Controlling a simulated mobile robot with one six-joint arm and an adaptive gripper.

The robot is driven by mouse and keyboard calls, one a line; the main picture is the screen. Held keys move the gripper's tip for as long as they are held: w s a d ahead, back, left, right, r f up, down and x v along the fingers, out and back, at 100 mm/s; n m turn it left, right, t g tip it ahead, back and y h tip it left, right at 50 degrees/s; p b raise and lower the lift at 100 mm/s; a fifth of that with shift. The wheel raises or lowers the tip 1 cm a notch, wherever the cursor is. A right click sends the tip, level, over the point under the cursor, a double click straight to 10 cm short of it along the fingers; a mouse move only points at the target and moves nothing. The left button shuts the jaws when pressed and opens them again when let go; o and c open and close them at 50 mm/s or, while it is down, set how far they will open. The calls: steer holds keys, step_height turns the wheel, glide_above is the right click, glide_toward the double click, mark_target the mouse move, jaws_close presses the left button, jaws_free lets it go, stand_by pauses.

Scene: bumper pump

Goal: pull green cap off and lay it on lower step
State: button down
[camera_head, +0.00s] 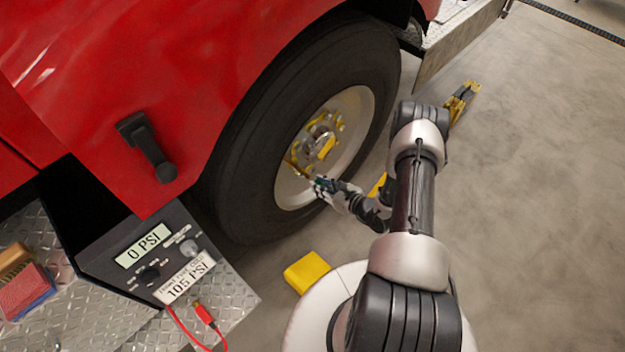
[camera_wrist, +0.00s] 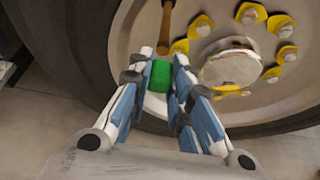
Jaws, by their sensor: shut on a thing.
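My gripper (camera_head: 326,187) is beside the front wheel in the head view, shut on the small green cap (camera_wrist: 160,77). In the wrist view the cap sits between the two fingertips (camera_wrist: 161,78). A brass valve stem (camera_wrist: 167,25) on the wheel lines up just beyond the cap. I cannot tell whether the cap still touches the stem's end. In the head view the cap is mostly hidden by the fingers. The diamond-plate lower step (camera_head: 228,297) is at the lower left, below the gauge panel.
The gauge panel (camera_head: 150,255) reads 0 PSI and carries a 105 PSI label. A red hose with a fitting (camera_head: 204,313) lies on the step. A red-and-blue block (camera_head: 27,290) sits at far left. A yellow block (camera_head: 307,271) is near my base. Floor at right is mostly clear.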

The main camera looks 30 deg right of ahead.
steer(key=shift+s+d, duration=0.35)
steer(key=shift+s, duration=0.5)
steer(key=shift+s+d, duration=0.3)
steer(key=shift+s, duration=0.55)
steer(key=w+a+r+n+g+y, duration=0.1)
steer(key=w+a+r+n+y, duration=0.15)
steer(key=r, duration=0.55)
steer(key=w+a+r+n+g+y, duration=0.15)
steer(key=a+r, duration=0.25)
steer(key=r, duration=0.5)
steer(key=s+a+r+n+g+y, duration=0.2)
steer(key=a+r+n, duration=0.1)
steer(key=a+r, duration=0.6)
step_height(320, 180, up, 4)
steer(key=shift+s+r, duration=0.1)
steer(key=shift+s, duration=0.1)
steer(key=shift+a+g, duration=0.15)
steer(key=shift+g, duration=0.1)
